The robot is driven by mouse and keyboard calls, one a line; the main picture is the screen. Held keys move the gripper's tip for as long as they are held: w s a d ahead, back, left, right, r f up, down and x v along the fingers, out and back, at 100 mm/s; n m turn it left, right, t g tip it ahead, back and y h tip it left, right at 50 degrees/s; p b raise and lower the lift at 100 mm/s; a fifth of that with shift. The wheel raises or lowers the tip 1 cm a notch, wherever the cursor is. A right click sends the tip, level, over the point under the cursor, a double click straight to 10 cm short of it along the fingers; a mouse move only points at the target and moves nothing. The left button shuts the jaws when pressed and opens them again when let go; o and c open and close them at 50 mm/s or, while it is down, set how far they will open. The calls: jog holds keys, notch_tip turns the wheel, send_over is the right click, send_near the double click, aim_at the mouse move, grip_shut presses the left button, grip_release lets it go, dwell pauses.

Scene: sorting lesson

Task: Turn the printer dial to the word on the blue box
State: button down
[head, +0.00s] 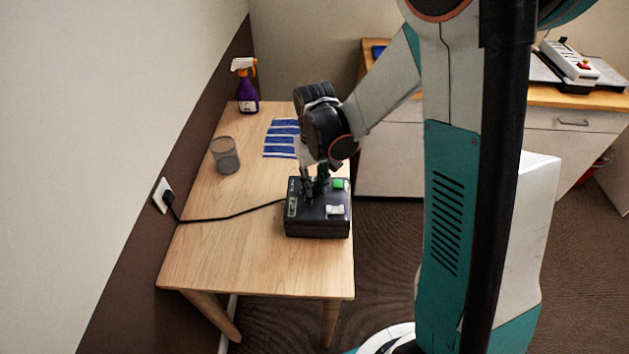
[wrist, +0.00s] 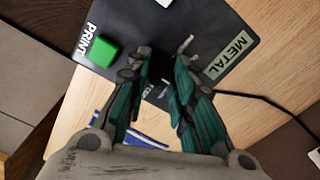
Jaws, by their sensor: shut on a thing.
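The printer (head: 318,228) is a black box on the wooden table, with a green button (head: 338,184). In the wrist view its black top (wrist: 205,22) shows the green button (wrist: 103,51) beside the word PRINT and a pale label (wrist: 229,54) reading METAL. My gripper (head: 315,188) points down onto the printer top. In the wrist view my gripper (wrist: 165,55) has its fingers closed in around the dial's place. The dial itself is hidden by the fingers, so its setting cannot be read. A blue thing (head: 378,51) on the back counter is partly hidden; no word is readable on it.
Blue strips (head: 281,139) lie on the table (head: 240,262) behind the printer. A purple spray bottle (head: 247,90) and a grey cup (head: 225,155) stand left. A black cable (head: 228,217) runs to the wall socket. A device (head: 570,62) stands on the counter. The table's front is clear.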

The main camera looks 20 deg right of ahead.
aim_at(315, 185)
jog(key=c, duration=1.3)
grip_release()
jog(key=shift+c, duration=0.2)
notch_tip(315, 185, up, 12)
jog(key=s+r+t, duration=0.3)
jog(key=s, duration=0.5)
jog(key=s+r+t, duration=0.4)
jog(key=s, duration=0.4)
jog(key=shift+s+r, duration=0.2)
jog(key=shift+r, duration=0.1)
